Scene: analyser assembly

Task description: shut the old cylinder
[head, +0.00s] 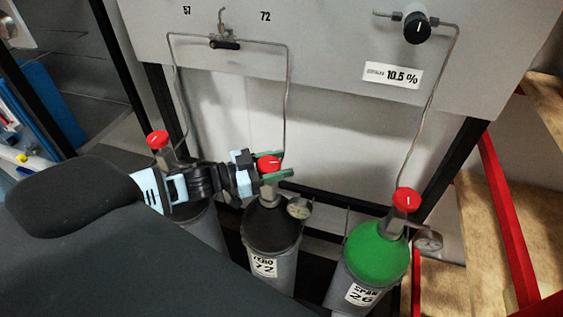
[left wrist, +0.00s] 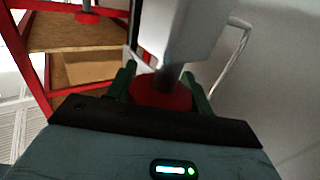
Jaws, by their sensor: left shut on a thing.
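Three gas cylinders stand in a row below a white panel. The middle one (head: 270,232) has a dark shoulder, a label reading 72 and a red valve knob (head: 268,163) on top. My left gripper (head: 273,168) is shut on this knob, its green fingers on either side of it. The red knob also shows between the fingers in the left wrist view (left wrist: 160,95). The left cylinder (head: 206,225), with its own red knob (head: 158,140), is partly hidden by my arm. The right cylinder (head: 378,252) has a green shoulder, a label reading 26 and a red knob (head: 406,199).
The panel (head: 330,60) carries the numbers 57 and 72 above a small black lever (head: 226,44), a black knob (head: 417,28) and a 10.5 % label (head: 392,75). Thin metal pipes run down to the cylinders. A gauge (head: 299,208) sits beside the middle valve. A red-framed shelf (head: 505,215) stands right.

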